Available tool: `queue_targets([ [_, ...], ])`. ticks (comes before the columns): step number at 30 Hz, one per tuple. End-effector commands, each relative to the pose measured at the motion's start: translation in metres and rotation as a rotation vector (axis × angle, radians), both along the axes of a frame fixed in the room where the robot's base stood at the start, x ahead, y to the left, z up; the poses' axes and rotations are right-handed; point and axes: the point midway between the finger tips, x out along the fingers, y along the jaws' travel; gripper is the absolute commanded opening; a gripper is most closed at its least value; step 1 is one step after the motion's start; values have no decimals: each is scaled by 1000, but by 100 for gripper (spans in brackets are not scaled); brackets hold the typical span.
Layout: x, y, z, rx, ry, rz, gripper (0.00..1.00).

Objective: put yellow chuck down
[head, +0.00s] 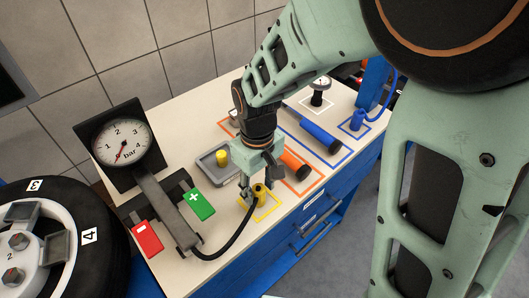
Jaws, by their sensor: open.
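The yellow chuck (258,193) stands upright on the bench top inside a yellow outlined square (266,210), at the end of a black hose. My gripper (253,188) points down right at the chuck, with its fingers open. The fingers and the chuck overlap in the picture, so I cannot tell whether they touch. Part of the chuck's surroundings is hidden behind my gripper.
A gauge (122,141) with a green plus pad (196,204) and red minus pad (147,238) stands left. Orange (293,163) and blue (319,136) handled tools lie right. A wheel (70,235) is lower left.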

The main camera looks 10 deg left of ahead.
Motion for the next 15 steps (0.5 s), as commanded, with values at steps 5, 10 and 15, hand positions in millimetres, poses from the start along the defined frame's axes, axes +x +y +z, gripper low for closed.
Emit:
queue_targets([
  [5, 2, 1, 29, 4, -6, 0, 41],
  [10, 1, 1, 67, 3, -5, 0, 41],
  [15, 1, 1, 99, 3, -5, 0, 41],
])
